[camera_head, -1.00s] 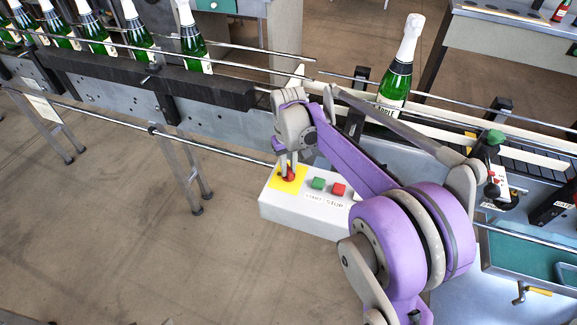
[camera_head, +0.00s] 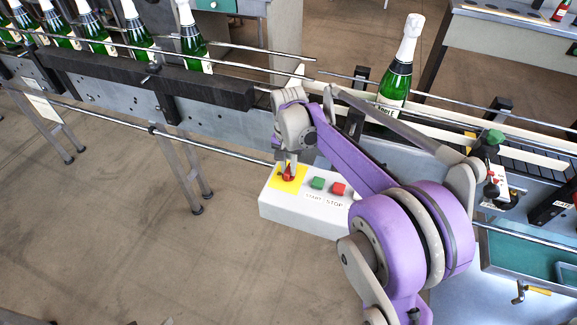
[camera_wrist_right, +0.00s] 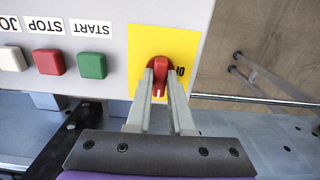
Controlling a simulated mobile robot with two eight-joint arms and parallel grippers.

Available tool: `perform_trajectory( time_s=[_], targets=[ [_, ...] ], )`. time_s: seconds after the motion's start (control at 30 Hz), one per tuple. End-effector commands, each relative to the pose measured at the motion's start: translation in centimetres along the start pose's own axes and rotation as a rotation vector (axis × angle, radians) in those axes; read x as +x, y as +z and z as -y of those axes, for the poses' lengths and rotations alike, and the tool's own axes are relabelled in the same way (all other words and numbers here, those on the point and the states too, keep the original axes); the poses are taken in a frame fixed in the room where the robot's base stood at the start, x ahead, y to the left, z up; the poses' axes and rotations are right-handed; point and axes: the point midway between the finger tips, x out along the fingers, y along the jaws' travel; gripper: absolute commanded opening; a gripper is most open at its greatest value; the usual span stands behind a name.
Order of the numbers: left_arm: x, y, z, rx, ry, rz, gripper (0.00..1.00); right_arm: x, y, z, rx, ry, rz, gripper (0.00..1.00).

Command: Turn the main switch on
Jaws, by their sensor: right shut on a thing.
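The main switch (camera_head: 288,174) is a red rotary knob on a yellow plate at the left end of a white control box (camera_head: 285,211). In the right wrist view the red knob (camera_wrist_right: 159,70) sits on the yellow plate (camera_wrist_right: 140,45), with a partly hidden marking beside it. My right gripper (camera_head: 287,164) is above the plate. In the right wrist view its two fingers (camera_wrist_right: 159,84) are shut on the red knob, one on each side. My left gripper is not in view.
A green START button (camera_head: 318,183) and a red STOP button (camera_head: 338,189) are beside the switch; a white button (camera_wrist_right: 11,58) is further along. The conveyor with green bottles (camera_head: 398,75) runs behind. Floor is clear in front.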

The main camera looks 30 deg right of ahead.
Motion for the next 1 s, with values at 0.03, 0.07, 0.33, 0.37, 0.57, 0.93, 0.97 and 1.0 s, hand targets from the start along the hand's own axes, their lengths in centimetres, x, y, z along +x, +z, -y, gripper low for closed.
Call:
perform_trajectory(
  time_s=[0.03, 0.07, 0.33, 0.37, 0.57, 0.93, 0.97, 1.0],
  targets=[
    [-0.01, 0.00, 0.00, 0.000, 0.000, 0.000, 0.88, -0.02, -0.01, 0.00, 0.010, 0.000, 0.000, 0.00],
    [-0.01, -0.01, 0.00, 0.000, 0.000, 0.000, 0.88, -0.01, -0.01, 0.00, 0.015, 0.000, 0.000, 0.00],
    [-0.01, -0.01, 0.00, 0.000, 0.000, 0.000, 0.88, -0.01, 0.00, 0.00, 0.034, 0.000, 0.000, 0.00],
    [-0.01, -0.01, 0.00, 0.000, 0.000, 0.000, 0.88, -0.01, 0.00, 0.00, 0.034, 0.000, 0.000, 0.00],
    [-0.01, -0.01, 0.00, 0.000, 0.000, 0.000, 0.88, -0.01, 0.00, 0.00, 0.034, 0.000, 0.000, 0.00],
    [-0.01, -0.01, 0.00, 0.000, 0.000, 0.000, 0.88, 0.00, 0.00, 0.00, 0.032, 0.000, 0.000, 0.50],
    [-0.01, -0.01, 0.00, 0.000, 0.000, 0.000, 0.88, 0.00, 0.00, 0.00, 0.032, 0.000, 0.000, 0.50],
    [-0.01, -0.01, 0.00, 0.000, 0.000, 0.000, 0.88, -0.02, 0.00, 0.00, 0.032, 0.000, 0.000, 0.50]
  ],
)
